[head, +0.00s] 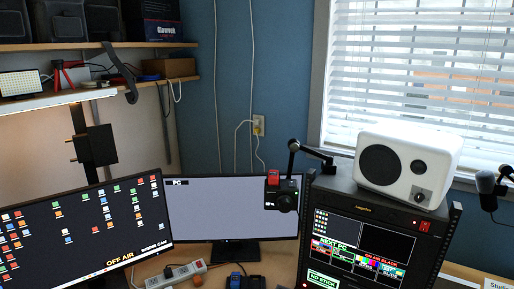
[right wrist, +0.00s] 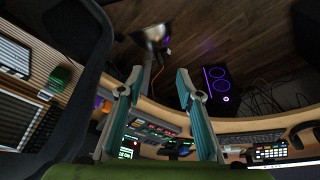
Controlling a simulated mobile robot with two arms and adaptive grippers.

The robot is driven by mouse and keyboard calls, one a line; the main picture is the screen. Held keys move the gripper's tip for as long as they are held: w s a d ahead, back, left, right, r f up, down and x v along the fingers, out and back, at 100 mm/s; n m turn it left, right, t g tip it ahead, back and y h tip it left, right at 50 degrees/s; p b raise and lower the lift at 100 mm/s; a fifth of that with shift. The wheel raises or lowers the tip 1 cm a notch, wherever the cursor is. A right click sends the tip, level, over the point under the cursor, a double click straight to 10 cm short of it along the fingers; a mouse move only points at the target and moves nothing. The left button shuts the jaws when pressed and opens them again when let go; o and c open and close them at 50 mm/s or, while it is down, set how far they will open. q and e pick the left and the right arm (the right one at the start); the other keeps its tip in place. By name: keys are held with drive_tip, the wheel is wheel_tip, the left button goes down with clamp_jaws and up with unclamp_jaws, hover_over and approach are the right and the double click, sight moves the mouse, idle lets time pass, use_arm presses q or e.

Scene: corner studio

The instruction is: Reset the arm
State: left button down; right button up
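My right gripper (right wrist: 160,76) shows in the right wrist view, with its two teal and grey fingers apart. I see nothing held between them. Beyond the fingers are a curved desk edge and a dark wood floor. Neither gripper shows in the head view, and my left gripper is in no view.
The head view shows a left monitor (head: 85,232), a middle monitor (head: 230,205), a camera (head: 283,194) on a jointed mount, a rack screen (head: 362,245) and a white speaker (head: 408,167). The right wrist view shows a purple-lit black box (right wrist: 219,85) and a control panel (right wrist: 150,133).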

drive_tip(key=s+f+g+b, duration=0.1)
drive_tip(key=s+f+b, duration=0.2)
drive_tip(key=f, duration=1.1)
drive_tip(key=s+f+b, duration=0.3)
drive_tip(key=f, duration=1.1)
drive_tip(key=s+d+f+b, duration=0.1)
drive_tip(key=s+f+b, duration=0.1)
drive_tip(key=s+f, duration=0.5)
drive_tip(key=s+d+f+g+b, duration=0.1)
drive_tip(key=s+d+f+b, duration=0.1)
drive_tip(key=s+f, duration=0.5)
wheel_tip(320, 180, down, 4)
drive_tip(key=shift+s+d+r+b, duration=0.15)
drive_tip(key=shift+s+r+b, duration=0.15)
drive_tip(key=shift+b, duration=0.4)
